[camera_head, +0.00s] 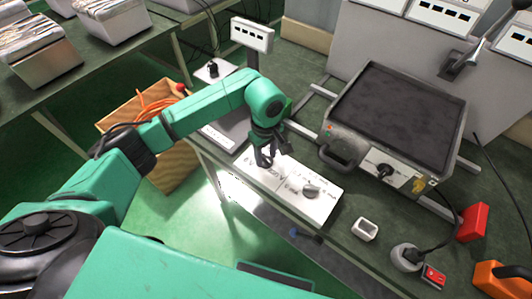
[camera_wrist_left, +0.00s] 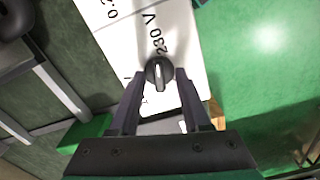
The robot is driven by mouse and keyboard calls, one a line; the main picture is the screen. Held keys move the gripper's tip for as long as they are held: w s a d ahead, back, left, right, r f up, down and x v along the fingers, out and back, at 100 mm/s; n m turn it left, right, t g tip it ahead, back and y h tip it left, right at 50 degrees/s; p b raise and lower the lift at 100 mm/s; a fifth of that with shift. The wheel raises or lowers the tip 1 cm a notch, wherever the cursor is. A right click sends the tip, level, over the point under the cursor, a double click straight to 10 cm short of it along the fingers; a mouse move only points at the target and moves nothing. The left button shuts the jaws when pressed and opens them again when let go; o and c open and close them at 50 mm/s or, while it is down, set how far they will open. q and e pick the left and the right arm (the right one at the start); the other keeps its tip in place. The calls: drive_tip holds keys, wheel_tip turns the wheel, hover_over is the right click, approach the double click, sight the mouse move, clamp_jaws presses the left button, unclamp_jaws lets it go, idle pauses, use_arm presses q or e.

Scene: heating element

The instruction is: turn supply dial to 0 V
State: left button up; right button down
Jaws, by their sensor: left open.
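The supply dial (camera_wrist_left: 160,72) is a round black knob with a pale pointer line, beside printed "230 V" on a white panel (camera_wrist_left: 115,22). The panel also shows on the bench in the head view (camera_head: 318,209). My left gripper (camera_head: 265,160) is open over the panel's left part and hides this dial there. In the left wrist view, the open fingertips (camera_wrist_left: 160,78) stand on either side of the dial, with small gaps; I cannot tell their exact height. A second grey knob (camera_head: 311,190) sits further right on the panel. My right gripper is not in view.
A heater unit with a dark flat top (camera_head: 395,115) and a front knob (camera_head: 385,169) stands right of the panel. A wooden crate (camera_head: 175,165) stands left.

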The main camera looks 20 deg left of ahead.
use_arm(q)
drive_tip(key=shift+w, duration=0.1)
drive_tip(key=shift+c, duration=1.2)
clamp_jaws()
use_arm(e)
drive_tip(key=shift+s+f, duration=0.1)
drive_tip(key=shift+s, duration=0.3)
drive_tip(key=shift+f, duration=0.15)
